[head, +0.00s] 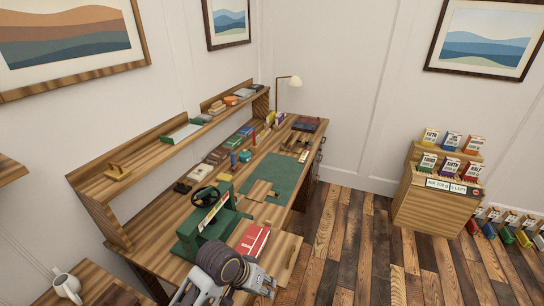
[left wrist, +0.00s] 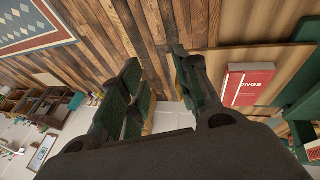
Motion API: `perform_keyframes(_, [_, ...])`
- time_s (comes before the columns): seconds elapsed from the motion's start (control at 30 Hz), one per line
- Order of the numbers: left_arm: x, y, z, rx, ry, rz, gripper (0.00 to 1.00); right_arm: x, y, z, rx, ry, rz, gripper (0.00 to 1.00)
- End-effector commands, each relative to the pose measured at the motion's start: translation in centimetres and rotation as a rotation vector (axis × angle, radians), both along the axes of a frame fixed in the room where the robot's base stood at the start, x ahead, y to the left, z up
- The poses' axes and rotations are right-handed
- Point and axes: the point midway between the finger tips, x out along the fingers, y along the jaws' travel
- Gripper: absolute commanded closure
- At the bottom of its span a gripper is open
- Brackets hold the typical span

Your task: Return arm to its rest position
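My left arm comes in at the bottom of the head view, and my left gripper (head: 262,283) is beside the near end of the wooden desk (head: 155,262). In the left wrist view my left gripper (left wrist: 155,68) has its two green-padded fingers apart. Plank floor shows between them and nothing is held. A red book (head: 253,240) lies on the desk just beyond the gripper. The book also shows in the left wrist view (left wrist: 248,84), right of the fingers and apart from them. My right arm and gripper are not in view.
A green press-like machine (head: 192,238) with a black wheel stands close by on the desk. A green mat (head: 288,180) lies farther along it. A shelf (head: 148,160) runs behind. A wooden stand of packets (head: 425,205) is at right. The plank floor between is clear.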

Motion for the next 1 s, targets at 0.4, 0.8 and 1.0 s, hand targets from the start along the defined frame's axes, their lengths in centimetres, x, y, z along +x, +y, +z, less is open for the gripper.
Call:
perform_keyframes(0.4, [-2.3, 7.4, -1.6, 0.086, -0.049, 0.099, 0.68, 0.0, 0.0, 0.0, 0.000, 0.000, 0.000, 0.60])
perform_keyframes(0.8, [-5.4, 14.8, -2.5, 0.222, -0.071, 0.171, 0.68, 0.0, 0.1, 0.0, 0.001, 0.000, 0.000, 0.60])
perform_keyframes(1.0, [-6.4, 16.9, -2.7, 0.266, -0.073, 0.187, 0.68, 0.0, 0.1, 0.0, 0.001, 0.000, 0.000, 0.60])
